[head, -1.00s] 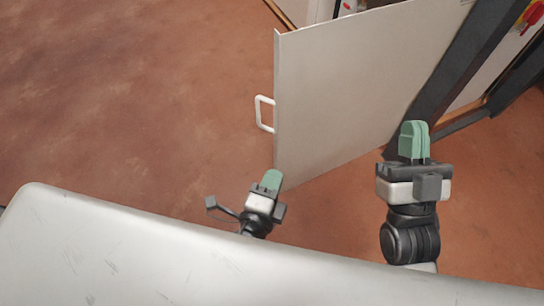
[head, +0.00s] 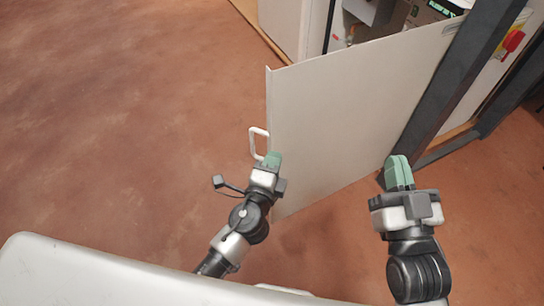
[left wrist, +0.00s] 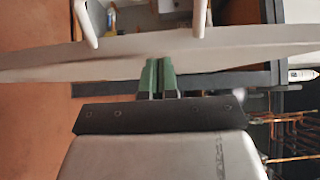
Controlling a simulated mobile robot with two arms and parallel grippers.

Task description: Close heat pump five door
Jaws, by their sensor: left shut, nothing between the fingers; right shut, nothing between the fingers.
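The heat pump door (head: 345,110) is a pale flat panel standing open, hinged on the right near a dark post. Its white loop handle (head: 259,143) sticks out at the left edge. My left gripper (head: 272,160) is shut and empty, close to the door's left edge just below the handle. In the left wrist view the left gripper's green fingers (left wrist: 157,76) are in front of the door panel (left wrist: 60,62), with the handle (left wrist: 88,22) beyond; I cannot tell whether they touch. My right gripper (head: 398,172) is shut and empty, in front of the door's lower right part.
A dark post (head: 455,85) stands at the door's right side. The open cabinet with inner parts (head: 365,15) shows behind the door. A red switch (head: 512,40) is at the upper right. The reddish floor (head: 120,130) on the left is clear.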

